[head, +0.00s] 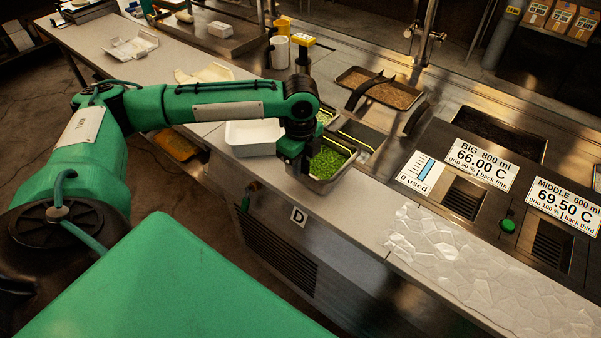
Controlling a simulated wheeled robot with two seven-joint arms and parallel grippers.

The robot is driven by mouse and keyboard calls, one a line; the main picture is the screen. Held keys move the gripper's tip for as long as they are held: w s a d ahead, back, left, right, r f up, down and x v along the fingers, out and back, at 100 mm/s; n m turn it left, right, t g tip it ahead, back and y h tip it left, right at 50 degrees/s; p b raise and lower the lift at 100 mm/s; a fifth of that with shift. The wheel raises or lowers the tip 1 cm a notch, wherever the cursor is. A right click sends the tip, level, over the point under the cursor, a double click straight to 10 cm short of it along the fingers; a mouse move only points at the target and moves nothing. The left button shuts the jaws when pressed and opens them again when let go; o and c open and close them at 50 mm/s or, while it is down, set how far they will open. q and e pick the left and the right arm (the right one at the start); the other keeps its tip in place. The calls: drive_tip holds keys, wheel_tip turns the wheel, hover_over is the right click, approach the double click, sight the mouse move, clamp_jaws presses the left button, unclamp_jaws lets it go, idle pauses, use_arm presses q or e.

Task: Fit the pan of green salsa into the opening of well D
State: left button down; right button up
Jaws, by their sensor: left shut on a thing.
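The pan of green salsa (331,162) is a metal pan with bright green contents, near the front edge of the counter above the D label (298,216). My left gripper (296,169) is shut on the pan's left side, with the arm reaching in from the left. The pan looks slightly tilted. I cannot tell whether it hangs above the counter or sits partly in an opening. The opening of well D is not clearly visible; the pan and gripper cover that area. My right gripper is out of view.
A white tub (251,138) stands left of the pan. Behind are a dark yellow-edged panel (362,133) and a pan of brown filling (384,92) with a dark handle. Temperature signs (481,163) stand at right. A crinkled clear sheet (485,268) covers the right front counter.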

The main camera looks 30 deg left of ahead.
use_arm(q)
drive_tip(key=shift+f, duration=0.25)
wheel_tip(320, 180, down, 2)
drive_tip(key=shift+f+p, duration=0.25)
drive_tip(key=shift+p, duration=0.8)
drive_tip(key=shift+f, duration=0.55)
drive_tip(key=c, duration=1.4)
unclamp_jaws()
drive_tip(key=shift+f+b, duration=0.3)
drive_tip(key=shift+b, duration=0.15)
drive_tip(key=r+b, duration=0.2)
drive_tip(key=r, duration=0.1)
drive_tip(key=r+b, duration=0.1)
drive_tip(key=r, duration=0.1)
drive_tip(key=shift+w+d+r, duration=0.1)
drive_tip(key=shift+w+d, duration=0.05)
drive_tip(key=shift+d, duration=0.1)
wheel_tip(320, 180, up, 9)
drive_tip(key=shift+f, duration=0.1)
drive_tip(key=shift+d+f, duration=0.1)
